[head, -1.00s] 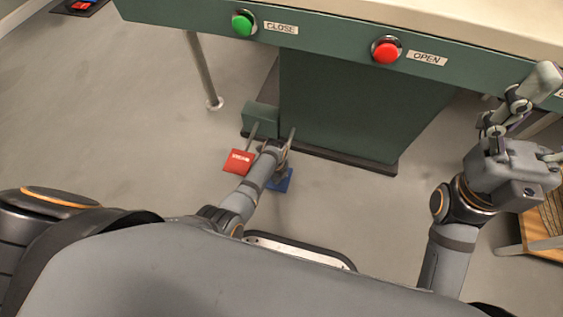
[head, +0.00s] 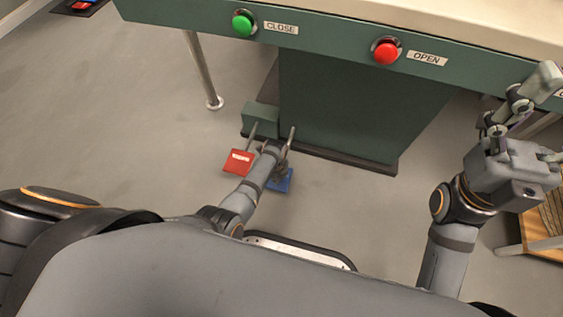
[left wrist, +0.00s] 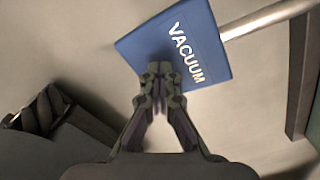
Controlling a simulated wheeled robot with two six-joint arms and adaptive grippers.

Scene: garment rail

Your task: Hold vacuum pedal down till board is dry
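The blue pedal marked VACUUM (left wrist: 178,45) is on a metal bar near the floor. It also shows in the head view (head: 284,183), partly hidden by my left arm. My left gripper (left wrist: 160,70) has its fingertips together, with nothing between them. The tips overlap the near edge of the pedal in the left wrist view; I cannot tell whether they touch it or how far it is pressed. My right gripper (head: 548,118) is raised at the right, its fingers spread and partly cut off by the frame. The board is not in view.
A red pedal (head: 239,162) lies just left of the blue one. The green machine base (head: 350,110) stands behind them. A green CLOSE button (head: 243,23) and red OPEN button (head: 386,50) are on the front panel. A wooden stand (head: 540,235) is at the right.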

